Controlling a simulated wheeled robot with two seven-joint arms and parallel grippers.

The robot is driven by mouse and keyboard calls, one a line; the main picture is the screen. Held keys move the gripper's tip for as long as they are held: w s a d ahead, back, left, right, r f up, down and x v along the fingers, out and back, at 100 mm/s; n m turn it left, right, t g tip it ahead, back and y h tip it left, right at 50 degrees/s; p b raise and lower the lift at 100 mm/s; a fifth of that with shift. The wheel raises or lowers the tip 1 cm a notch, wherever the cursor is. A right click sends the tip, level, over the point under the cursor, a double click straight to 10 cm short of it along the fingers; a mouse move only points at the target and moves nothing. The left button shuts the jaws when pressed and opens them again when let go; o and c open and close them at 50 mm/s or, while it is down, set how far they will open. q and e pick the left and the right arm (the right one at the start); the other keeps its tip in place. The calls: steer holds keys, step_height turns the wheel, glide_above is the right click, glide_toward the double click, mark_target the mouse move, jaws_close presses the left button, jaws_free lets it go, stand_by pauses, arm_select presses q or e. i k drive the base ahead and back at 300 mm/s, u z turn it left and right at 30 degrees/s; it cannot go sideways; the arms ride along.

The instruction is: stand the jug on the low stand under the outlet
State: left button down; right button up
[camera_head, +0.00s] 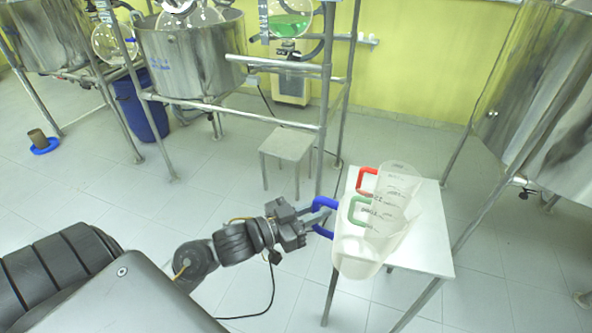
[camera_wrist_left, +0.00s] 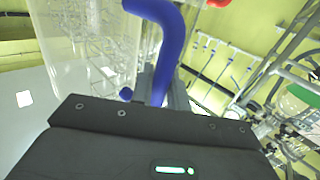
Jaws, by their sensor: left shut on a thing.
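My left gripper (camera_head: 308,222) is shut on the blue handle (camera_head: 323,203) of a clear jug (camera_head: 358,262). The blue handle also shows large in the left wrist view (camera_wrist_left: 168,50), with the clear jug wall (camera_wrist_left: 85,45) to its left. The jug looks upright, at the left front edge of a white table (camera_head: 425,250); I cannot tell whether its base touches the table. The low stand (camera_head: 287,145), a small grey stool, is on the floor beyond, with its top bare. The outlet above it is not clearly visible. My right gripper is not in view.
A jug with a green handle (camera_head: 357,209) and one with a red handle (camera_head: 367,179) stand close behind the held jug. A metal frame post (camera_head: 322,150) rises right of the stand. A steel vessel (camera_head: 190,55) hangs at left. Floor between table and stand is clear.

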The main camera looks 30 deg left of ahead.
mark_target(285, 139)
steer(key=u, duration=2.3)
steer(key=i, duration=2.95)
steer(key=z, duration=3.1)
